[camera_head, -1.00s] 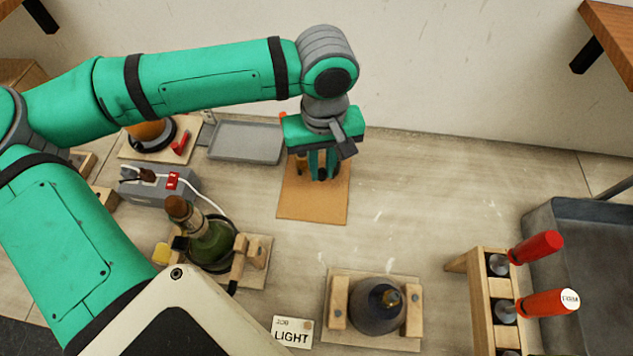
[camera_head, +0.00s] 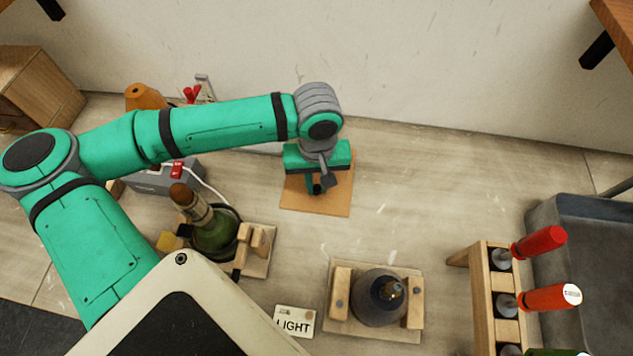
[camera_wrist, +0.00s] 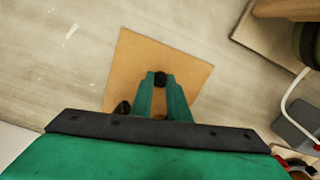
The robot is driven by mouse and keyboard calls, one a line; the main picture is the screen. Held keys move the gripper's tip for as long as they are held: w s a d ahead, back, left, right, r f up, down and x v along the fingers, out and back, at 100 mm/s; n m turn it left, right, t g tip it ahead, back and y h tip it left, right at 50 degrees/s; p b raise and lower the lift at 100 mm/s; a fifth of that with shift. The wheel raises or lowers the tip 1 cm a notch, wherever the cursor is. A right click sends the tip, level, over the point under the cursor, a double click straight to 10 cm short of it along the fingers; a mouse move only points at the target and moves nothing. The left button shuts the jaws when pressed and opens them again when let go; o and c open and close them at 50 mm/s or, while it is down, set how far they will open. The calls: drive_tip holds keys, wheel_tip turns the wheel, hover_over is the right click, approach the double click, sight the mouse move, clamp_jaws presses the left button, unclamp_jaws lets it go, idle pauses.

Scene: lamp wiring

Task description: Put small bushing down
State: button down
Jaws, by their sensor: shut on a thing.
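My gripper (camera_wrist: 160,84) is shut on the small bushing (camera_wrist: 160,78), a small black piece between the fingertips in the wrist view. In the head view my gripper (camera_head: 316,187) points down over the tan mat (camera_head: 328,203). The mat also shows in the wrist view (camera_wrist: 140,60). I cannot tell whether the bushing touches the mat. A dark round piece and a brownish piece show partly behind the fingers near the mat's edge in the wrist view.
A green bottle (camera_head: 213,238) rests in a wooden holder at the left. A dark rounded lamp part (camera_head: 378,297) stands in a wooden cradle in front. A wooden rack (camera_head: 482,290) with red-handled tools is at the right. The table right of the mat is clear.

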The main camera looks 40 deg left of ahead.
sight(317, 188)
drive_tip(key=shift+f, duration=0.15)
drive_tip(key=c, duration=1.7)
unclamp_jaws()
wheel_tip(317, 188, up, 12)
drive_tip(key=shift+r, duration=0.1)
